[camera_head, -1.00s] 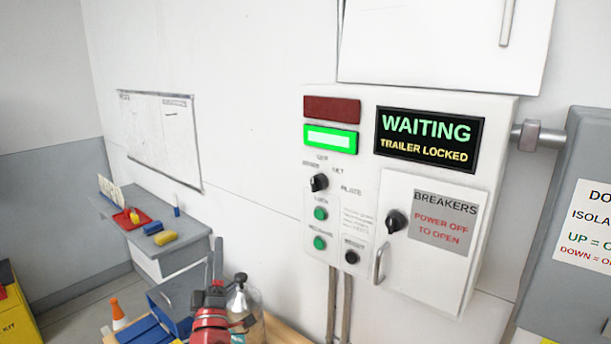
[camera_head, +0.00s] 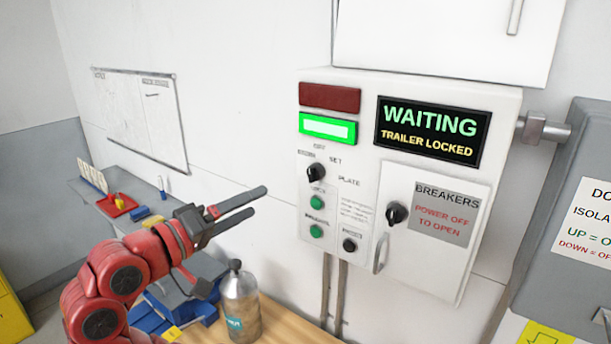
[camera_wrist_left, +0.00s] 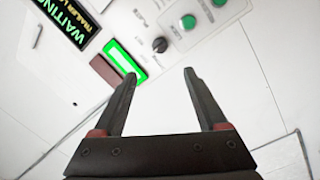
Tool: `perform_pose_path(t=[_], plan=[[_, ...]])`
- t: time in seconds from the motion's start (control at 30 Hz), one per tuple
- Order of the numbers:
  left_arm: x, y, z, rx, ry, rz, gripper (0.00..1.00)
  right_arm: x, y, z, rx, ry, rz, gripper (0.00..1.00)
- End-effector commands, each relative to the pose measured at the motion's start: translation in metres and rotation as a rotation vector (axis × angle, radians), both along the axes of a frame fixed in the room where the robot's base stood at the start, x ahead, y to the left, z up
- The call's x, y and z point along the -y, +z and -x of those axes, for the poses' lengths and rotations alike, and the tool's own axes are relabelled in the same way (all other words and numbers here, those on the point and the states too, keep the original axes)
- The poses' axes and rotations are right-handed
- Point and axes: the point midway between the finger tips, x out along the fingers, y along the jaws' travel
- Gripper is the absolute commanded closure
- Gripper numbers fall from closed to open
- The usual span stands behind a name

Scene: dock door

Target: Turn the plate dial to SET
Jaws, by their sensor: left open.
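The plate dial (camera_head: 316,172) is a small black knob on the white control box (camera_head: 425,88), below the lit green lamp (camera_head: 327,127). Labels around it include SET at its upper right; the others are hard to read. Its exact pointing is too small to tell. It also shows in the left wrist view (camera_wrist_left: 160,45), beyond the fingertips. My left gripper (camera_head: 259,202) is open and empty, left of the box and a little below the dial, apart from it. It also shows in the left wrist view (camera_wrist_left: 158,72). My right gripper is not in view.
The display (camera_head: 430,131) reads WAITING, TRAILER LOCKED. Green buttons (camera_head: 316,202) sit below the dial. A breaker door (camera_head: 430,235) with its own black knob and handle is to the right. A bottle (camera_head: 240,302) stands on the wooden bench below.

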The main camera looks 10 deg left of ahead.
Motion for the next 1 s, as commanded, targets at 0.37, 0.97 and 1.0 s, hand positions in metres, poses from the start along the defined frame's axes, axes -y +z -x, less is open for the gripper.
perform_pose_path(t=[0.37,0.97,1.0], plan=[[0.042,0.004,-0.072,-0.006,-0.003,-0.002,0.25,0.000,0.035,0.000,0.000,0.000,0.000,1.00],[0.075,0.001,-0.137,0.004,0.002,0.001,0.25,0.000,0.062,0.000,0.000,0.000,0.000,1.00],[0.075,0.001,-0.137,0.004,0.002,0.001,0.25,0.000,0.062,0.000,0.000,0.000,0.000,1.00]])
